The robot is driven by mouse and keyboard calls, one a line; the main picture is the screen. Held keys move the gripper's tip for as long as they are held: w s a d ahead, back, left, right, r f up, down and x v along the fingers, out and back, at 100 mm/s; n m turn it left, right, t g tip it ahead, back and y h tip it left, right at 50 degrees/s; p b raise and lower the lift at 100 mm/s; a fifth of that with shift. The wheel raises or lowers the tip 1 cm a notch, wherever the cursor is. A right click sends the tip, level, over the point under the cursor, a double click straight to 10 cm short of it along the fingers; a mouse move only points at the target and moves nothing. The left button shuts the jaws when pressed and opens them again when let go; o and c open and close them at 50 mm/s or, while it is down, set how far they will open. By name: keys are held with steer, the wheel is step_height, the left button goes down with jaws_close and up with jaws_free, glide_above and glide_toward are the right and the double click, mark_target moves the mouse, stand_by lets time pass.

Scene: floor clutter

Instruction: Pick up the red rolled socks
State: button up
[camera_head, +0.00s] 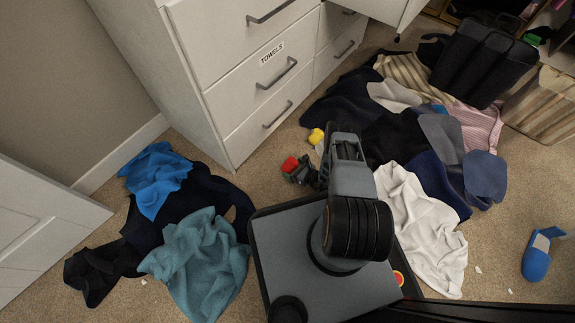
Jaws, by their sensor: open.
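The red rolled socks (290,163) show as a small red lump on the beige carpet, in front of the white drawer cabinet. My gripper (298,173) is low over the floor, pointing left from under my grey arm. It is open, and its dark fingers are right at the red socks. They are small here and partly overlapped by the gripper, so I cannot tell whether the fingers touch them or stand around them.
A yellow item (316,136) lies just behind. The white cabinet (245,80) stands close behind. Blue, teal and black clothes (200,262) lie left; a large clothes pile (425,205) lies right. A blue slipper (536,262) lies far right.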

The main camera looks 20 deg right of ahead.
steer(key=shift+w+a, duration=0.1)
steer(key=shift+a, duration=0.05)
steer(key=shift+c, duration=0.6)
steer(key=c, duration=0.5)
steer(key=shift+r, duration=0.1)
